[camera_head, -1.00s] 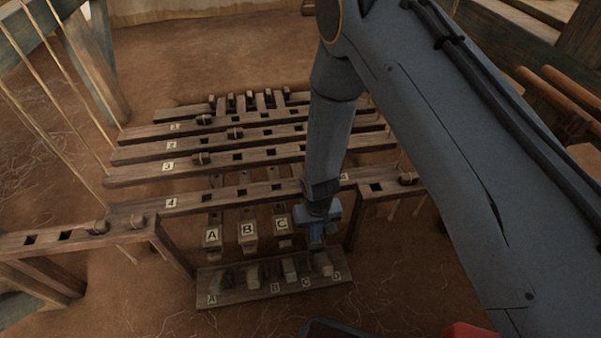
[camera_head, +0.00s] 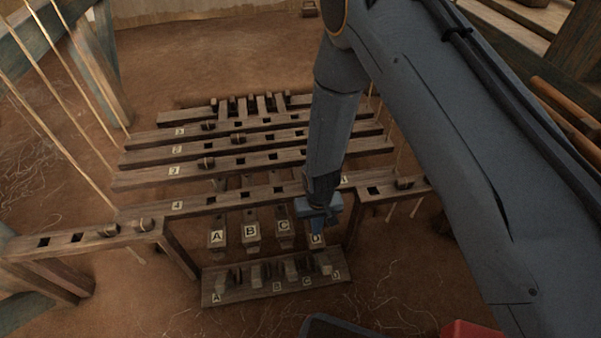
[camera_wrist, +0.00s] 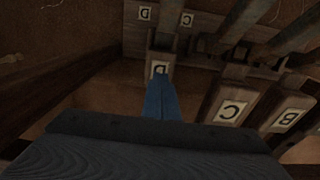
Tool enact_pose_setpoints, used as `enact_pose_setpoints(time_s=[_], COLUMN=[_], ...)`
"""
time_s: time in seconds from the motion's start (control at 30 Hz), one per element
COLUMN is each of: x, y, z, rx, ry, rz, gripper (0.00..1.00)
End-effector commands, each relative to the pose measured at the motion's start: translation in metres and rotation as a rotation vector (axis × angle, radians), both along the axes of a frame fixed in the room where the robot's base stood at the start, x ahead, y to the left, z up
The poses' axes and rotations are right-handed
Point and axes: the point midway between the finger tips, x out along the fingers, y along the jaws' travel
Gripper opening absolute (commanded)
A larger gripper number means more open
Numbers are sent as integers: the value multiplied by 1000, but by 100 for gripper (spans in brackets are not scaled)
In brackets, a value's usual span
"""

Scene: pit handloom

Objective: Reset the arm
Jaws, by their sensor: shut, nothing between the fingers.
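My gripper (camera_head: 318,224) is shut and empty, its blue fingers pointing down just above the treadle marked D (camera_head: 317,241) in the head view. In the wrist view, the closed blue fingers (camera_wrist: 161,98) stand in front of the D label (camera_wrist: 159,69) and hide part of it. I cannot tell whether the fingertips touch the treadle. My arm comes in from the upper right and covers part of the loom bars.
Treadles A (camera_head: 216,238), B (camera_head: 251,231) and C (camera_head: 284,228) hang to the left of D. A slotted base board (camera_head: 232,297) with lettered places lies in front. Numbered wooden bars (camera_head: 140,182) stand behind. Cords (camera_head: 84,80) run at the left.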

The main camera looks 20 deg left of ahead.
Motion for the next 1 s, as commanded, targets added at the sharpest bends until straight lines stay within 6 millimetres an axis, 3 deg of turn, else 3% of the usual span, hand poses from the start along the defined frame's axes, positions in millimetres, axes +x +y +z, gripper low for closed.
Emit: enact_pose_setpoints(time_s=[0.57,0.67,0.77,1.0], x=[0,1,5,6], y=[0,1,4,4], z=[6,15,40,142], rx=[-1,1,7,22], ry=[1,0,-6,-13], rz=[0,-1,-2,-9], gripper=[0,0,0,0])
